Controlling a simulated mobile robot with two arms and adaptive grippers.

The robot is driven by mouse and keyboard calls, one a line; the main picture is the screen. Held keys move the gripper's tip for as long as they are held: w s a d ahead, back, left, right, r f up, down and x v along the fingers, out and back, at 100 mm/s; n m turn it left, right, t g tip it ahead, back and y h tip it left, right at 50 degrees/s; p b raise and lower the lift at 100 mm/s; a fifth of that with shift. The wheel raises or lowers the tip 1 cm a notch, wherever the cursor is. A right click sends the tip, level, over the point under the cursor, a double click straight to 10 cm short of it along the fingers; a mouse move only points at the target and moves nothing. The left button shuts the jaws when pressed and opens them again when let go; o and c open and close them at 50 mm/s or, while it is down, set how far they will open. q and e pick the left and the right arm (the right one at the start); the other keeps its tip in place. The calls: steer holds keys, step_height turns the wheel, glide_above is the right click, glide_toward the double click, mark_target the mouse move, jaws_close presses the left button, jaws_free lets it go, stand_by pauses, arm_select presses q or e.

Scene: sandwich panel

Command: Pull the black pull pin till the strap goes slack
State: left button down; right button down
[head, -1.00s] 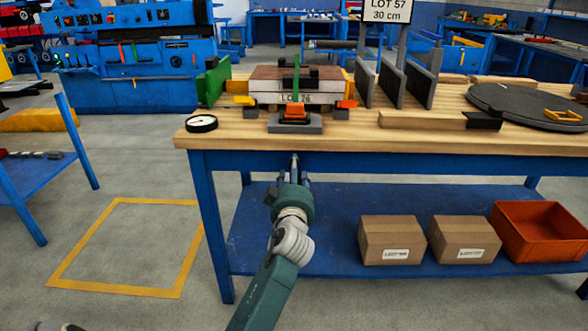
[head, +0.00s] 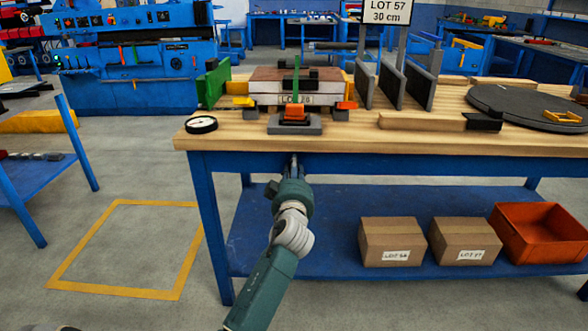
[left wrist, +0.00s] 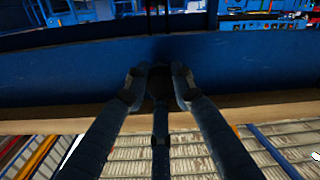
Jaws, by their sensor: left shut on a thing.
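My left gripper (head: 293,167) is at the front of the workbench, just below its wooden edge. In the head view I cannot make out the pin. A green strap (head: 296,80) runs upright over the panel stack (head: 270,86). An orange buckle (head: 295,113) sits on a grey base at its foot. The strap looks straight. My right gripper is not in view.
The wooden benchtop (head: 240,143) carries a round gauge (head: 201,124), upright grey dividers (head: 391,84) and a dark round plate (head: 520,103). Two cartons (head: 390,241) and an orange bin (head: 538,233) stand on the blue lower shelf. The floor left of the bench is clear.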

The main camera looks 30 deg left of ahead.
arm_select(q)
steer(key=shift+v, duration=1.2)
steer(key=c, duration=1.5)
jaws_free()
steer(key=shift+o, duration=0.2)
steer(key=v, duration=0.7)
steer(key=shift+s, duration=0.25)
steer(key=shift+d+f, duration=0.1)
